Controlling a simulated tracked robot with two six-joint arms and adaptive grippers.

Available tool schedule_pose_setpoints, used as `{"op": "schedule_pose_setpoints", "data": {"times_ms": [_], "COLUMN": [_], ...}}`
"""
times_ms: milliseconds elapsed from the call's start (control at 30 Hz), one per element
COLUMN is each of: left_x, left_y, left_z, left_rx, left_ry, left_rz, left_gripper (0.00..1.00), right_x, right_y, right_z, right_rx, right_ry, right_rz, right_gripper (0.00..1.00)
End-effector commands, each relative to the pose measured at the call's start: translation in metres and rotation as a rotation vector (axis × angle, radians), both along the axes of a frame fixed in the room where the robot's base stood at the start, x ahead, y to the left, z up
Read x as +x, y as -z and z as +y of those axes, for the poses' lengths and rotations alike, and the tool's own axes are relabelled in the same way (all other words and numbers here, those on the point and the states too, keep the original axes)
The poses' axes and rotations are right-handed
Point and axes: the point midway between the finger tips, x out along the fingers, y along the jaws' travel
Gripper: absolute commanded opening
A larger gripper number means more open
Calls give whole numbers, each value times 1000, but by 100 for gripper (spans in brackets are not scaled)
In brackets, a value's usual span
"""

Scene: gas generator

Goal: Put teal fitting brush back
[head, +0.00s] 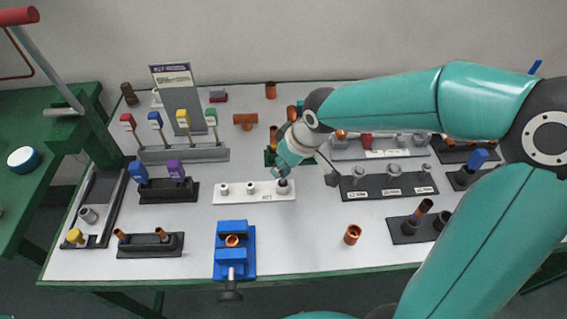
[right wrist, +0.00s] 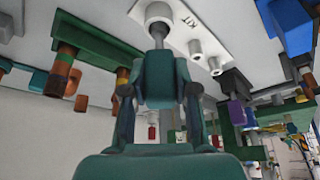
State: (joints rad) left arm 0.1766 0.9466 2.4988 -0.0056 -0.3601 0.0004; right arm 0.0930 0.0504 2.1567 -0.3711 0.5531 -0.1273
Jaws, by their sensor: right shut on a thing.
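The teal fitting brush (right wrist: 160,78) shows in the right wrist view as a teal handle with a dark stem. My right gripper (head: 284,172) is shut on the handle, with a finger on each side in the right wrist view (right wrist: 160,95). The stem meets the grey socket piece (right wrist: 158,13) at the end of the white KIT holder (head: 268,197). In the head view, this is the holder's right end. I cannot tell how deep the stem sits. The gripper and arm hide most of the brush in the head view. My left gripper is not in view.
Two smaller white sockets (head: 250,187) stand left on the same holder. A blue vise (head: 233,252) stands in front. A black holder with grey fittings (head: 390,183) is to the right, and a copper fitting (head: 352,234) stands alone. The white table is clear around it.

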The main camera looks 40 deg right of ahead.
Motion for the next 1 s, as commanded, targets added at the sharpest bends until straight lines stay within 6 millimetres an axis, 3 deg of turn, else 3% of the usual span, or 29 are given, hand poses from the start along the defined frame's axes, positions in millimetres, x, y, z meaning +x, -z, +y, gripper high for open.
{"op": "schedule_pose_setpoints", "data": {"times_ms": [300, 333, 500, 833, 1000], "left_x": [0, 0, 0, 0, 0], "left_y": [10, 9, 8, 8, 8], "left_z": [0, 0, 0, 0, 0], "left_rx": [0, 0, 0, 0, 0], "left_ry": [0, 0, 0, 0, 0], "left_rz": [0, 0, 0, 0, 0], "left_gripper": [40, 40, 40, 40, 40], "right_x": [0, 0, 0, 0, -5], "right_y": [10, 9, 9, 7, -7], "right_z": [0, 0, 0, 0, -2], "right_rx": [0, 0, 0, 0, -1], "right_ry": [0, 0, 0, 0, 1], "right_rz": [0, 0, 0, -1, -5], "right_gripper": [3, 32, 58, 58, 58]}}
